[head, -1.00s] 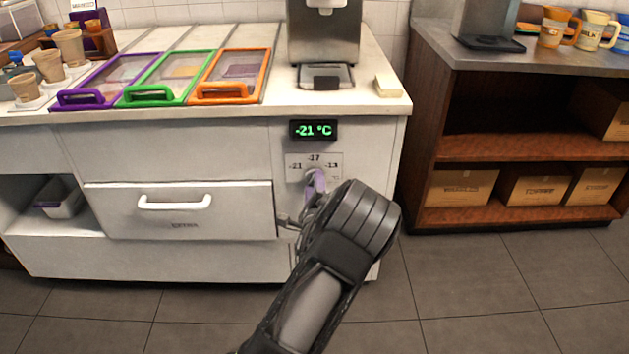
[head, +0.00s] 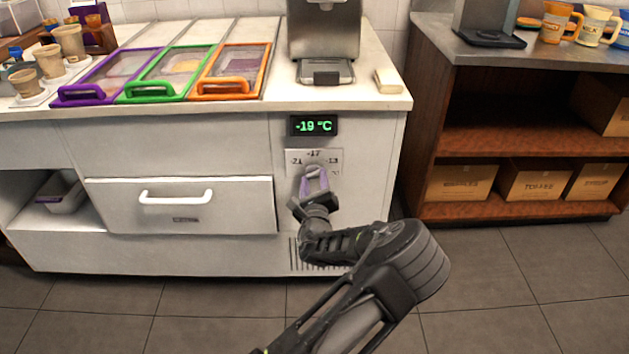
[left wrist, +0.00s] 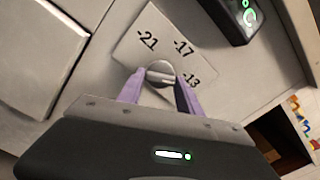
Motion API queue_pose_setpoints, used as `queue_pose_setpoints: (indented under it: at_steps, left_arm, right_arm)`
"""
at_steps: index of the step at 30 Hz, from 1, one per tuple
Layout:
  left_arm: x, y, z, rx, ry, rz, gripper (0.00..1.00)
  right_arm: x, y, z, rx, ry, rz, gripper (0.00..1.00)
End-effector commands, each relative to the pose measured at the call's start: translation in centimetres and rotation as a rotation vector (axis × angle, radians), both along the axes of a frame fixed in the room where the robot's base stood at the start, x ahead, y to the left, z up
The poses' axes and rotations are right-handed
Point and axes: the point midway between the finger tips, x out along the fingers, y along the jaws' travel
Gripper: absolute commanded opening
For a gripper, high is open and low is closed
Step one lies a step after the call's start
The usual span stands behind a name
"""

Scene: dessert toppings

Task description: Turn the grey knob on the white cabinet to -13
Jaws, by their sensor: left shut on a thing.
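The grey knob (left wrist: 160,74) is on the front of the white cabinet (head: 365,190), at the centre of a dial plate (left wrist: 130,50) marked -21, -17 and -13. A small display (head: 313,126) above the plate reads -19 °C in green. My left gripper (head: 314,180) has its purple fingers on both sides of the knob and is shut on it. In the left wrist view the fingers (left wrist: 158,82) reach the knob, and its ridge lies between them. The gripper partly hides the knob in the head view. My right gripper is not in view.
A drawer (head: 180,206) with a white handle is left of the dial. Purple, green and orange framed lids (head: 235,72) and a metal machine (head: 323,35) are on the counter. A wooden shelf (head: 520,145) with boxes stands at right.

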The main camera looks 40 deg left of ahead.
Motion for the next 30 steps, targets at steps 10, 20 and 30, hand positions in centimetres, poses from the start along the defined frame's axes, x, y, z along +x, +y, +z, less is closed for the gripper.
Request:
queue_pose_setpoints:
  at_steps: [10,20,30]
  left_arm:
    - [0.02,-0.08,-0.09,0.002,0.004,-0.002,0.44]
    - [0.00,-0.02,-0.05,0.001,0.002,0.000,0.64]
    - [-0.96,-0.77,-0.03,-0.001,0.002,0.000,0.64]
  right_arm:
    - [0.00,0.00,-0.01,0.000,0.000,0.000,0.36]
    - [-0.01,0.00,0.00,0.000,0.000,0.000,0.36]
    - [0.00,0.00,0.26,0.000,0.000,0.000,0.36]
